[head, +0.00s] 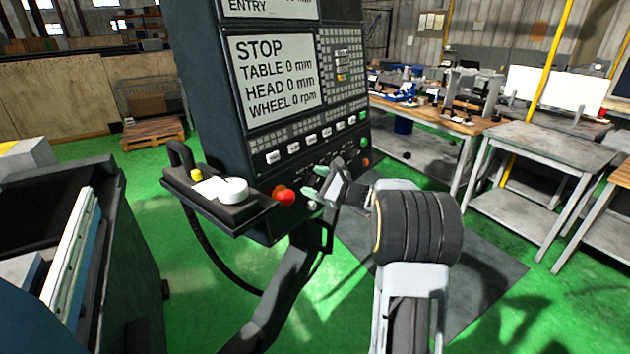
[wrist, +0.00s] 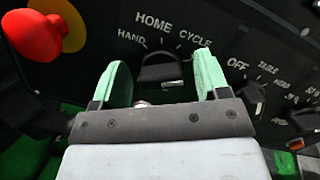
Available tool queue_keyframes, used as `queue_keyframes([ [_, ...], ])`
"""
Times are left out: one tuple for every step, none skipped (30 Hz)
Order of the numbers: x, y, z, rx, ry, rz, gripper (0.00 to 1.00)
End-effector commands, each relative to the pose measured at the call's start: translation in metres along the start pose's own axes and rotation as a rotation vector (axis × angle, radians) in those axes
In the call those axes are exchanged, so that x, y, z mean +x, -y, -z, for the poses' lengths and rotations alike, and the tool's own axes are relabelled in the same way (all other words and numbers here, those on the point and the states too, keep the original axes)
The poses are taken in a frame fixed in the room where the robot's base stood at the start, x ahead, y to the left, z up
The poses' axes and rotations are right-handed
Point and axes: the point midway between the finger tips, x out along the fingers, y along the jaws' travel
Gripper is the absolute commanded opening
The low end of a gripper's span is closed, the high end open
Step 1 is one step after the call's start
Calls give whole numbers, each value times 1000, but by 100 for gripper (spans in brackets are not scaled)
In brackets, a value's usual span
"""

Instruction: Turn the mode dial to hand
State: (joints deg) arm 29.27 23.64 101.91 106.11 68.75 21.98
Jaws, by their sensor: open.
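The mode dial (wrist: 160,70) is a black knob on the dark control panel, under the labels HAND, HOME and CYCLE in the wrist view. HAND is the leftmost label. I cannot tell for sure which label the dial points at. My gripper (wrist: 163,80) is open, with one green finger to the left of the dial and one to the right. There is a visible gap between the knob and each finger; contact is not seen. In the head view my gripper (head: 316,183) is at the lower panel, and the dial cannot be made out there.
A red mushroom button (wrist: 28,35) on a yellow collar sits left of the dial. An OFF/TABLE/HEAD selector (wrist: 254,94) and another knob (wrist: 304,120) are close on the right. The screen (head: 275,75) reads STOP. A shelf with a white handwheel (head: 233,189) juts out left.

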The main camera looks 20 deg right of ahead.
Motion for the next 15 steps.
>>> queue_keyframes([
  [1,0,0,0,0,0,68],
  [2,0,0,0,0,0,68],
  [2,0,0,-1,0,0,68],
  [2,0,0,-1,0,0,68],
  [2,0,0,-1,0,0,68],
  [2,0,0,-1,0,0,68],
  [2,0,0,-1,0,0,68],
  [2,0,0,-1,0,0,68],
  [2,0,0,-1,0,0,68],
  [2,0,0,-1,0,0,66],
  [2,0,0,-1,0,0,63],
  [2,0,0,-1,0,0,59],
  [2,0,0,-1,0,0,56],
  [2,0,0,-1,0,0,53],
  [2,0,0,-1,0,0,49],
])
